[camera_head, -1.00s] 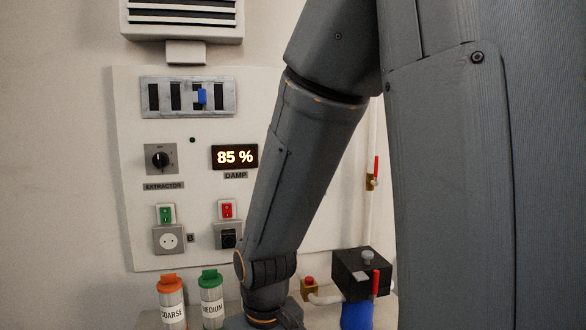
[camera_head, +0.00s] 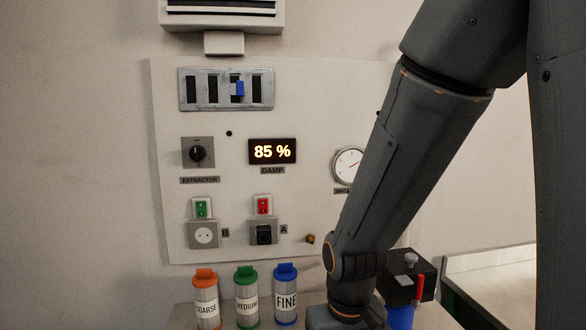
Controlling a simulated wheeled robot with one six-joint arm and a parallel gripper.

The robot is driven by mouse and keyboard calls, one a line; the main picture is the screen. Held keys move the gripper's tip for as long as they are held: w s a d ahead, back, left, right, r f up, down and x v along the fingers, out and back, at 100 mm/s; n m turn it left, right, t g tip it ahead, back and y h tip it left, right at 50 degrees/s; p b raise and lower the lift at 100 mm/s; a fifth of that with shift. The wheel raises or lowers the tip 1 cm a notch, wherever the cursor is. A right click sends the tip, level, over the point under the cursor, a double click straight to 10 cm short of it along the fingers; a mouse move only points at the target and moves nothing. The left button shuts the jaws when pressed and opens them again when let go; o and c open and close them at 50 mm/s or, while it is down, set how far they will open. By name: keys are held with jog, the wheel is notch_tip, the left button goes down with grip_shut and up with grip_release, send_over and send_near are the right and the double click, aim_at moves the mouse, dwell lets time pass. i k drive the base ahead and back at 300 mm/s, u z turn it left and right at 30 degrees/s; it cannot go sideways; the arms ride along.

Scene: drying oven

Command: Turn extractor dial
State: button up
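The extractor dial (camera_head: 197,153) is a black round knob on a grey square plate, at the left of the pale wall panel (camera_head: 325,110). A label reading EXTRACTOR (camera_head: 200,180) sits just below it. My arm crosses the right side of the view and ends low, near the bottom edge, well to the right of and below the dial. Its fingers are not visible. Nothing of mine touches the dial.
A display (camera_head: 272,151) reads 85 %. A slider unit (camera_head: 226,89) sits above, and sockets B (camera_head: 204,235) and A (camera_head: 264,235) sit below. Orange (camera_head: 206,300), green (camera_head: 246,298) and blue (camera_head: 286,295) capped canisters stand beneath. A black box (camera_head: 410,272) stands right of my arm.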

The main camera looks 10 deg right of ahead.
aim_at(197, 153)
jog(key=u, duration=1.8)
jog(key=k, duration=1.4)
jog(key=z, duration=0.75)
jog(key=i, duration=0.95)
